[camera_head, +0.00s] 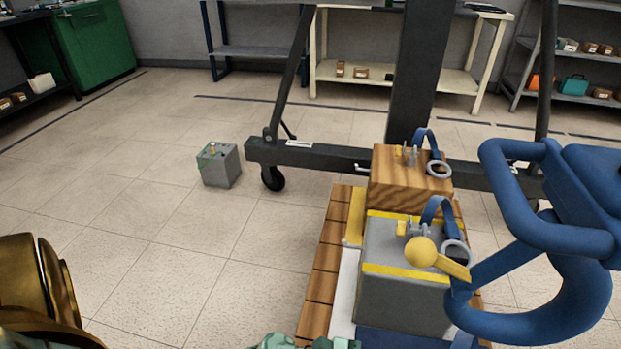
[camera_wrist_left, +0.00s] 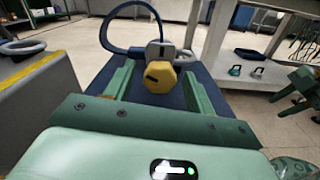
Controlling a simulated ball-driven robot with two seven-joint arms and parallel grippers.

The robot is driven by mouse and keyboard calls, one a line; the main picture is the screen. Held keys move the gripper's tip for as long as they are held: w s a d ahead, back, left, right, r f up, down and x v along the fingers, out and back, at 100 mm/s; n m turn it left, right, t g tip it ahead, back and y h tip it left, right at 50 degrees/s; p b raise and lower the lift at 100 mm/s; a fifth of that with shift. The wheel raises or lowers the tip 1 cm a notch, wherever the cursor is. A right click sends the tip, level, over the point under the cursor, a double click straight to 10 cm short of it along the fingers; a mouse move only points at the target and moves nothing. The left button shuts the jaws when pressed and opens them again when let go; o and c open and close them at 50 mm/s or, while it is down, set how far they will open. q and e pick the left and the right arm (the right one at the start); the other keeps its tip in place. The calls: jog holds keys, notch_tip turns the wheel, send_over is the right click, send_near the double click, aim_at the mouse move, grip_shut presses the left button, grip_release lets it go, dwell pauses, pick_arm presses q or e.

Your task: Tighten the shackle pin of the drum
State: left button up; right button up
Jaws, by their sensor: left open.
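In the left wrist view a shackle with a grey body and a yellow six-sided pin head (camera_wrist_left: 160,77) stands over a dark blue surface (camera_wrist_left: 222,98). A blue strap loop (camera_wrist_left: 106,32) rises behind it. I cannot see enough of the blue surface to confirm that it is the drum. My left gripper (camera_wrist_left: 158,88) is open, its two green fingers left and right of the pin head, with gaps on both sides. In the head view only green tops of a gripper (camera_head: 305,342) show at the bottom edge, and the pin is hidden there. My right gripper is not clearly visible.
A grey block (camera_head: 390,300) with yellow stripes and a wooden block (camera_head: 400,188) stand on a pallet (camera_head: 322,270), each with a shackle and strap. A large blue hook (camera_head: 540,325) with a yellow latch hangs close at right.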

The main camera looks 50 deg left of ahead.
pick_arm(q)
jog(key=p+v, duration=0.3)
jog(key=v, duration=1.2)
pick_arm(e)
jog(key=s+d+f+n+g+h, duration=0.1)
jog(key=s+d+h, duration=0.1)
jog(key=s+d, duration=0.2)
jog(key=shift+s+d+g, duration=0.15)
jog(key=shift+d+g, duration=0.25)
jog(key=shift+d, duration=0.15)
jog(key=shift+a+f, duration=0.15)
jog(key=shift+a, duration=0.05)
